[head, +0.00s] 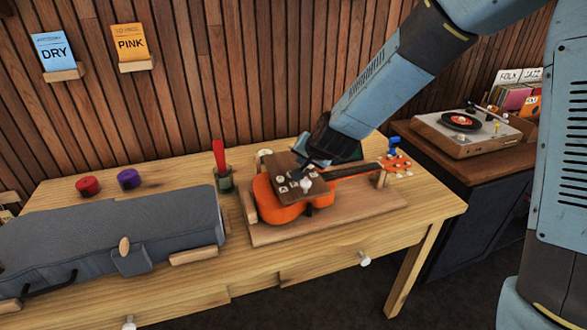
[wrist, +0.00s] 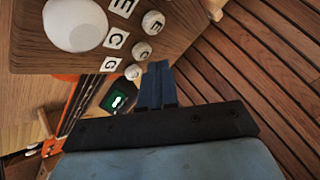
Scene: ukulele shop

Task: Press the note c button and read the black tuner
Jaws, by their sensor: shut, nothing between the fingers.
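The brown note board (head: 318,184) sits over the body of the orange ukulele (head: 275,208). In the wrist view, white labels C (wrist: 117,38), G (wrist: 110,64) and a partly cut-off E lie beside small round white buttons. The button beside C (wrist: 142,50) is close to my gripper (wrist: 157,64); I cannot tell whether they touch. My gripper is shut and empty, at the board's far edge in the head view (head: 310,163). A black tuner with a lit green screen (wrist: 118,101) shows past the board; its reading is too small to make out.
A large white knob (wrist: 75,25) is on the board. A blue clip (head: 393,142) is by the ukulele's headstock. A green cup with a red-handled tool (head: 222,175) and a grey case (head: 110,240) stand to the left. A record player (head: 465,130) is at right.

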